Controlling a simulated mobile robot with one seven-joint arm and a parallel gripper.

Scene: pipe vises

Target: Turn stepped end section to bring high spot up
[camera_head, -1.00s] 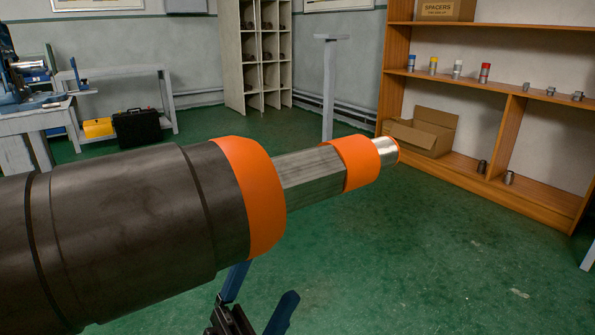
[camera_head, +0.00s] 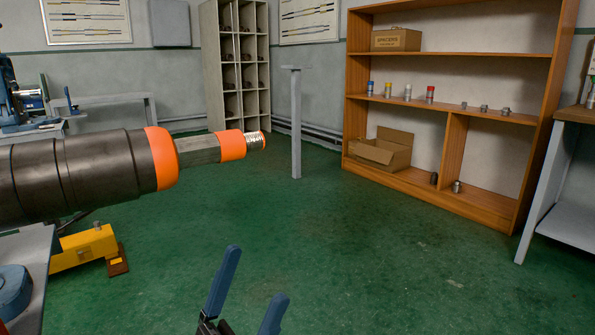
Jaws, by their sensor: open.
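The stepped end section enters from the left in the head view. It has a thick dark cylinder (camera_head: 75,176), an orange band (camera_head: 161,158), a grey flat-sided length (camera_head: 198,150), a second orange band (camera_head: 232,146) and a bright threaded tip (camera_head: 254,140). It lies roughly level; its left end is cut off by the frame. I cannot tell where its high spot is. My gripper (camera_head: 247,295) is at the bottom centre with two blue fingers spread apart. It is open and empty, below and right of the section, and not touching it.
A yellow support (camera_head: 88,248) stands under the section, beside a grey bench edge (camera_head: 30,250) at left. A grey post (camera_head: 296,120) stands behind. The green floor in the middle is clear.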

